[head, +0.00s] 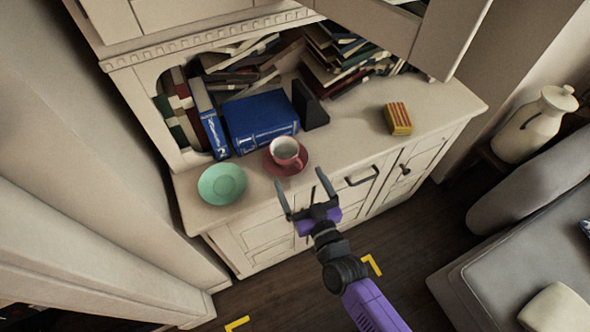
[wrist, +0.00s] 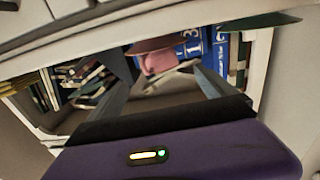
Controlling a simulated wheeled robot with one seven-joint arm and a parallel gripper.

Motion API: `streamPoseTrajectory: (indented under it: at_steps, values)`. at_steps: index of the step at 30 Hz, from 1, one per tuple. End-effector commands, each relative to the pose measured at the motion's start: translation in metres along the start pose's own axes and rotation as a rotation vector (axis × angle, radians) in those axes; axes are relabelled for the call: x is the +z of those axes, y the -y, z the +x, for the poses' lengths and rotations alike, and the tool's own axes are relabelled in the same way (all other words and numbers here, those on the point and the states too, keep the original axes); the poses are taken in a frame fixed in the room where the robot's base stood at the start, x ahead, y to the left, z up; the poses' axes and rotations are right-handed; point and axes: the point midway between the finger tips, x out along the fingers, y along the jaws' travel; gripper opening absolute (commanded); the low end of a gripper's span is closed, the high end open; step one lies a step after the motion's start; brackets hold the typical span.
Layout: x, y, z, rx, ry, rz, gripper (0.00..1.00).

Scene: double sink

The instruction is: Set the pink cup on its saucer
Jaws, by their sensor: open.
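The pink cup (head: 286,150) stands upright on a dark red saucer (head: 272,168) near the front edge of the white cabinet top. A second saucer, mint green and empty (head: 222,183), lies to its left. My gripper (head: 304,181) is open and empty, in front of the cabinet and just short of the cup, with its fingers toward it. In the wrist view the pink cup (wrist: 158,62) and the dark red saucer (wrist: 152,45) show upside down beyond the fingers.
A blue box-like book (head: 262,118) and an upright book (head: 209,122) stand behind the saucers. A black bookend (head: 309,105) and piled books (head: 340,58) are further back. A yellow and red box (head: 398,118) sits to the right. The countertop between cup and box is clear.

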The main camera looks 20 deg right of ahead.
Motion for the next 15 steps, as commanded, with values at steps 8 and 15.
streamPoseTrajectory:
  at_steps: [8,15]
  values:
    - [0.000,0.000,-0.010,0.000,0.000,0.000,0.94]
    - [0.001,-0.001,-0.024,-0.003,0.009,0.000,0.94]
